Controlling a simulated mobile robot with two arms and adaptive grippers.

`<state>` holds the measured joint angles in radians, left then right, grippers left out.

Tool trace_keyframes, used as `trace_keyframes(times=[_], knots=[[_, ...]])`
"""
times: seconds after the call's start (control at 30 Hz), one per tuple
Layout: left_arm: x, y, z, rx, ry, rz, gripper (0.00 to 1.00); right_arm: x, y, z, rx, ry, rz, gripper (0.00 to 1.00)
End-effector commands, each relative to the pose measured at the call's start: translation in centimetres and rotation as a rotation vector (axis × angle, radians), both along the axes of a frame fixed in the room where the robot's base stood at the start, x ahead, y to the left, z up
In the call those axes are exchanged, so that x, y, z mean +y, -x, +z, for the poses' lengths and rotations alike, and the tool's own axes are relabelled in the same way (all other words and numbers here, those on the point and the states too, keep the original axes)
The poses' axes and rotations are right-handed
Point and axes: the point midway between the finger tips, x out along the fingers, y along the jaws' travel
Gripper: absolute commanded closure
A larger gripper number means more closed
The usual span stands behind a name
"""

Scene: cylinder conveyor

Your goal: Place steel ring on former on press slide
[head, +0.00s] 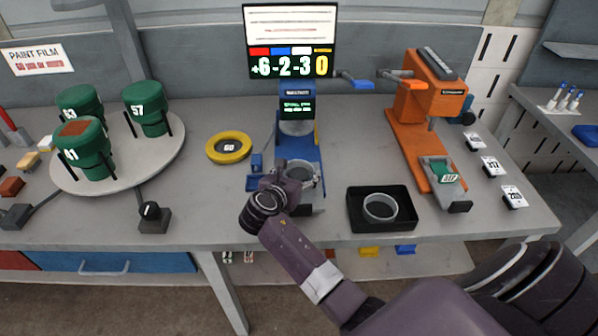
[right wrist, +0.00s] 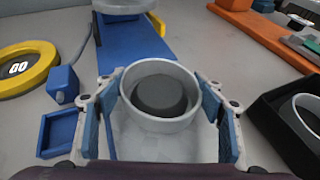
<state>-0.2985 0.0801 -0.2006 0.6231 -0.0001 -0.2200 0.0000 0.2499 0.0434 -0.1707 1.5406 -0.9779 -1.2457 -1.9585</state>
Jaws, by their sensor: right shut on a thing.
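My right gripper (right wrist: 159,108) is shut on a pale steel ring (right wrist: 158,124), one finger on each side. The dark round former (right wrist: 158,92) shows inside the ring's opening; I cannot tell whether the ring is fully seated or slightly above it. Below is the pale press slide (right wrist: 150,147), in front of the blue press (right wrist: 135,42). In the head view my right gripper (head: 299,176) is at the front of the blue press (head: 308,139), partly hiding the ring and former. My left gripper is not in view.
A black tray (head: 354,219) with another steel ring (head: 380,217) stands right of the press. An orange press (head: 405,134) is farther right. A yellow ring gauge (head: 214,147) and a round turntable (head: 160,160) with green pots are left. Bare table lies between.

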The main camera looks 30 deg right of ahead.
Motion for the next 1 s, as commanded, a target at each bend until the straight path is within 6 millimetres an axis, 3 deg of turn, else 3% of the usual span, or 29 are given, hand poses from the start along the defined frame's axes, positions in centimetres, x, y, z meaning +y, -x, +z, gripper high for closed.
trace_keyframes(times=[0.3, 0.33, 0.5, 0.83, 1.0], knots=[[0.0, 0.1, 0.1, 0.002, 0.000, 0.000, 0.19, 0.0, 0.0, -0.1, -0.001, 0.000, 0.000, 0.65], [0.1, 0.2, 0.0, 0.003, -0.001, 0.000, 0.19, 0.0, 0.0, -0.2, -0.001, -0.001, 0.000, 0.35], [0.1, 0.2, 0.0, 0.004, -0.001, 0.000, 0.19, 0.0, 0.0, -0.2, -0.001, -0.001, 0.000, 0.19], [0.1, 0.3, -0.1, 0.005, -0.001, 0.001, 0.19, 0.0, 0.0, 0.1, -0.002, 0.000, -0.001, 0.19], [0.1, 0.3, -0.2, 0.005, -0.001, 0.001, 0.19, 1.9, 1.3, 0.9, -0.002, -0.003, 0.001, 0.19]])
